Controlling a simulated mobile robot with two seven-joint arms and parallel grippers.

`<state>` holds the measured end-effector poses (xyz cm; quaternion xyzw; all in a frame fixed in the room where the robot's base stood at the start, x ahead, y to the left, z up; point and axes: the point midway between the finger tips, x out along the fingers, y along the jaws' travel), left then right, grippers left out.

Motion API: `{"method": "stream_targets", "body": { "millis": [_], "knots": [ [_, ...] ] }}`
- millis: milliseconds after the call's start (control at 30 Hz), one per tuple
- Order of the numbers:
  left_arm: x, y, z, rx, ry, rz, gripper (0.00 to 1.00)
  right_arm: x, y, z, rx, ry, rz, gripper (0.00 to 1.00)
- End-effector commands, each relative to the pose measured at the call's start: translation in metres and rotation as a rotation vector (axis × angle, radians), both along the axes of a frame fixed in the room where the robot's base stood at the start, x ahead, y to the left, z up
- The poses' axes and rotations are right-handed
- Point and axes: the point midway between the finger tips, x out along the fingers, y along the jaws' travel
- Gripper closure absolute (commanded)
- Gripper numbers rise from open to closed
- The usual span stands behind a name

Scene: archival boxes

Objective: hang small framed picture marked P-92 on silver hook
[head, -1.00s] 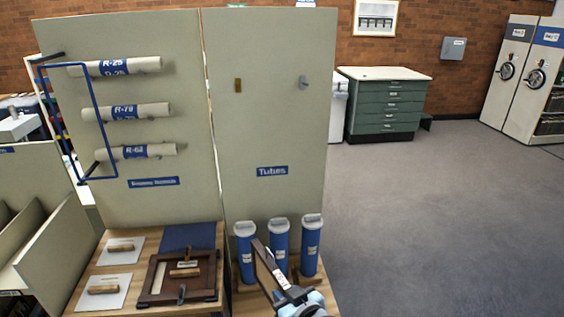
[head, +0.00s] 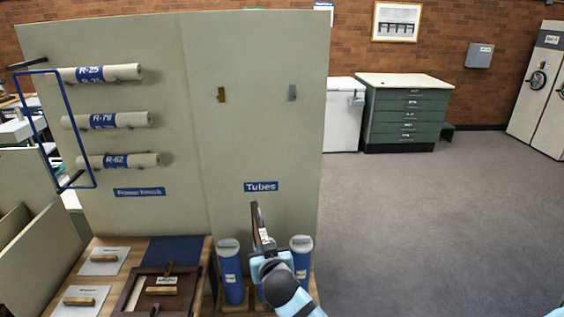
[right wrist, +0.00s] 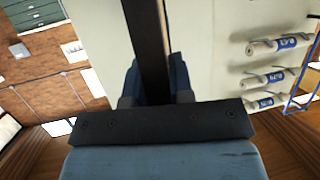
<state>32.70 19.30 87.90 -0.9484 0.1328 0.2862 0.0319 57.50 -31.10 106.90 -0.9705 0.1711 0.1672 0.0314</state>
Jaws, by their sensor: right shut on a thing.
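The silver hook (head: 292,92) is on the upper right of the tall grey panel in the head view. My right gripper (head: 265,244) is shut on a thin dark-framed picture (head: 256,220), seen nearly edge-on below the Tubes label. The picture is upright, below and left of the silver hook, and apart from it. In the right wrist view the picture (right wrist: 149,45) is a dark bar between my fingers (right wrist: 152,88). Its face and any P-92 mark cannot be read. My left gripper is not in view.
A brass hook (head: 221,94) is left of the silver one. Blue tubes (head: 230,270) stand below, partly behind my right arm. A larger dark frame (head: 138,290) lies on the wooden bench. Rolled tubes (head: 105,120) hang at left. Floor to the right is clear.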

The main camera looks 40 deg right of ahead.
Motion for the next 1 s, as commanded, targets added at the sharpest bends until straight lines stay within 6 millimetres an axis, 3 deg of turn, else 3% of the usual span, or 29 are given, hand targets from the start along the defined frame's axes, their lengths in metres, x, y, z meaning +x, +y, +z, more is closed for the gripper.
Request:
{"method": "stream_targets", "body": {
  "millis": [33,100,300,600,800,1000],
  "knots": [
    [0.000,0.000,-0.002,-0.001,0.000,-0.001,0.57,0.022,-0.014,0.017,-0.005,-0.020,-0.083,1.00],
    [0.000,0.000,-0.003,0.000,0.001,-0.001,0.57,0.044,-0.033,0.037,-0.011,-0.033,-0.209,1.00],
    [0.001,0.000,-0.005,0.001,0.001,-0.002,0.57,0.085,-0.079,0.111,-0.035,-0.061,-0.579,1.00],
    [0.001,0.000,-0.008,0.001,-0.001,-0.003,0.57,0.101,-0.114,0.223,-0.083,-0.076,-1.051,1.00],
    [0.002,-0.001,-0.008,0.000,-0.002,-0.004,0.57,0.099,-0.119,0.258,-0.103,-0.075,-1.195,1.00],
    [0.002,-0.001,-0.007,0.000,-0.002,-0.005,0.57,0.103,-0.123,0.263,-0.109,-0.072,-1.216,1.00]
  ]
}}
